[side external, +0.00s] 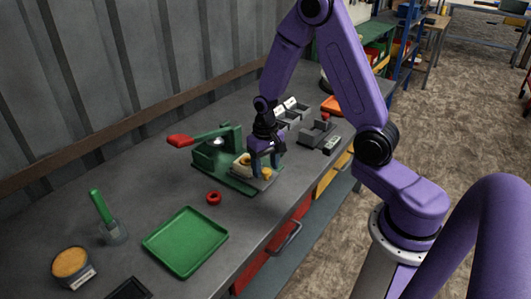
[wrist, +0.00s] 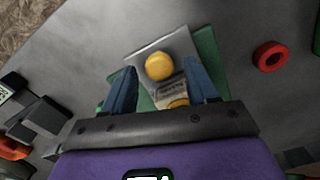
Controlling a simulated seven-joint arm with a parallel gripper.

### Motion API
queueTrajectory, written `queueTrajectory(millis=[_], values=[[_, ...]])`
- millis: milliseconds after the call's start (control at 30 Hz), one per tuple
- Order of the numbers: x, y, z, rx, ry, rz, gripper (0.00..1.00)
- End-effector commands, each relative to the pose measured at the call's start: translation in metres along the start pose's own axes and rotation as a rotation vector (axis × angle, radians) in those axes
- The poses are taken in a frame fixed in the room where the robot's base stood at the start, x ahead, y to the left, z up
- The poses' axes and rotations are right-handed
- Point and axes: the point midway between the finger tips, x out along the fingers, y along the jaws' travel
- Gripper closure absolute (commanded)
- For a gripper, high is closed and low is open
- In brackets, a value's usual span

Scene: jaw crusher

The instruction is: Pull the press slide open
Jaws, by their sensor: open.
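The green press (side external: 212,157) stands on the bench, with a lever ending in a red handle (side external: 179,141) that points left. Its slide is a light grey plate (wrist: 182,44) on the green base, at the side nearest the bench's front edge. A round yellow knob (wrist: 159,66) stands on the plate; it also shows in the side external view (side external: 266,174). My gripper (side external: 266,161) is open over the slide. In the wrist view its blue fingers are on either side of the knob, apart from it. A second yellow part (wrist: 178,103) is partly hidden by my gripper.
A red ring (side external: 214,198) and a green tray (side external: 186,241) lie left of the press. Grey bins (side external: 317,134) stand right of my gripper. A wall runs behind the bench.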

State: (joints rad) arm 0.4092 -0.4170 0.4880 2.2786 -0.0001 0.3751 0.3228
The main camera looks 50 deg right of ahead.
Motion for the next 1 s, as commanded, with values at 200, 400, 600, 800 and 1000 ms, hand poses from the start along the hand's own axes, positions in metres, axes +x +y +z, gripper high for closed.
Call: queueTrajectory(millis=[200,400,600,800,1000], values=[[-0.021,-0.001,-0.001,0.0,0.006,-0.002,0.42],[-0.054,-0.001,-0.002,0.0,0.008,-0.003,0.42],[-0.091,-0.001,-0.001,-0.001,0.007,-0.002,0.42],[-0.132,0.0,-0.001,0.0,0.007,-0.002,0.42],[-0.161,0.0,-0.001,0.0,0.004,-0.001,0.42]])
